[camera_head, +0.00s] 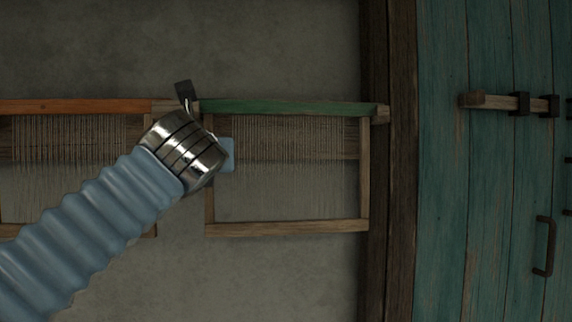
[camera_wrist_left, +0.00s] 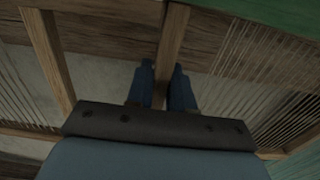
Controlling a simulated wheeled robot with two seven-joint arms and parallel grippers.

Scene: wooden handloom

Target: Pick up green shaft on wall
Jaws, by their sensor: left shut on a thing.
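The green shaft (camera_head: 285,107) is a wooden frame with a green top bar, thin vertical heddles and plain wooden sides, upright against the wall in the head view. Its green bar also shows at the top right of the left wrist view (camera_wrist_left: 270,12). My left gripper (camera_wrist_left: 164,88) has its two blue fingers on either side of the frame's left upright and is shut on it. In the head view my metal wrist covers part of that upright and hides the fingertips. My right gripper is in neither view.
A similar shaft with an orange top bar (camera_head: 75,106) hangs close on the left. A dark hook-like piece (camera_head: 184,92) shows between the two shafts. A dark wooden post (camera_head: 387,200) and a teal plank door (camera_head: 490,190) with a handle stand on the right.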

